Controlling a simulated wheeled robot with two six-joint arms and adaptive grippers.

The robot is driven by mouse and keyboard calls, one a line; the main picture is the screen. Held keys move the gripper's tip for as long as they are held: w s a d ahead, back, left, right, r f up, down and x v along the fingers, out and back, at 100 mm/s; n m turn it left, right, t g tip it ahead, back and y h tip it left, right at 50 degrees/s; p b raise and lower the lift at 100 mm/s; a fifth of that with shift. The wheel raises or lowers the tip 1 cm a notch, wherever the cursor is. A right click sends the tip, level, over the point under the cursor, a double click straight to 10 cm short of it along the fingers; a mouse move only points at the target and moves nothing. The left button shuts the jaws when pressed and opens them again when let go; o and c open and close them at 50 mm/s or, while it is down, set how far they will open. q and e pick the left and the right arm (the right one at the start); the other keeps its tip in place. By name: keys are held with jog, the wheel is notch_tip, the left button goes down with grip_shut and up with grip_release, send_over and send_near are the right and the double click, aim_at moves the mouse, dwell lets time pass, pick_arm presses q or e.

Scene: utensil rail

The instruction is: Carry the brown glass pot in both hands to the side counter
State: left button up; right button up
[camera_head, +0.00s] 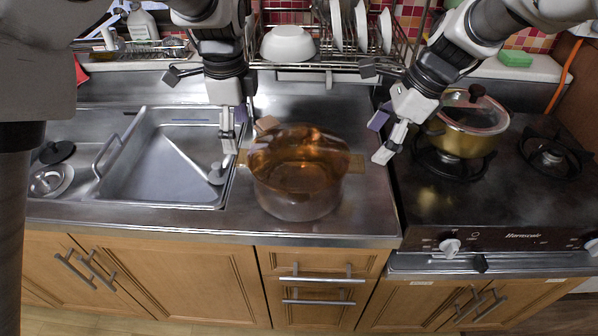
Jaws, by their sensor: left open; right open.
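The brown glass pot (298,185) stands upright on the steel counter between the sink and the stove. My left gripper (231,150) is open, pointing down just above and beside the pot's left handle (243,158). My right gripper (383,140) is open, above and to the right of the pot's right handle (356,162). Neither gripper holds anything. Whether the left fingers touch the handle cannot be told.
A sink (170,165) lies left of the pot. A gas stove (500,205) with a lidded gold pot (462,140) is at the right. A dish rack (345,58) with a white bowl (288,45) and plates stands behind. Bare steel counter (372,212) shows right of the pot.

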aim_at(242, 156)
pick_arm(q)
jog(key=f, duration=0.2)
jog(key=w+f, duration=0.1)
jog(key=f, duration=0.1)
pick_arm(e)
jog(key=f, duration=0.1)
jog(key=a+f, duration=0.1)
jog(key=w+f, duration=0.1)
jog(key=shift+a+f, duration=0.15)
jog(key=shift+f, duration=0.25)
pick_arm(q)
notch_tip(242, 156, down, 4)
jog(key=shift+s+f, duration=0.1)
jog(key=shift+s, duration=0.05)
pick_arm(e)
jog(key=x, duration=0.4)
jog(key=shift+s, duration=0.15)
pick_arm(q)
jog(key=shift+f, duration=0.1)
pick_arm(e)
jog(key=shift+f, duration=0.2)
pick_arm(q)
jog(key=shift+c, duration=1)
pick_arm(e)
jog(key=shift+c, duration=1)
pick_arm(q)
grip_shut()
pick_arm(e)
jog(key=shift+r, duration=0.1)
grip_shut()
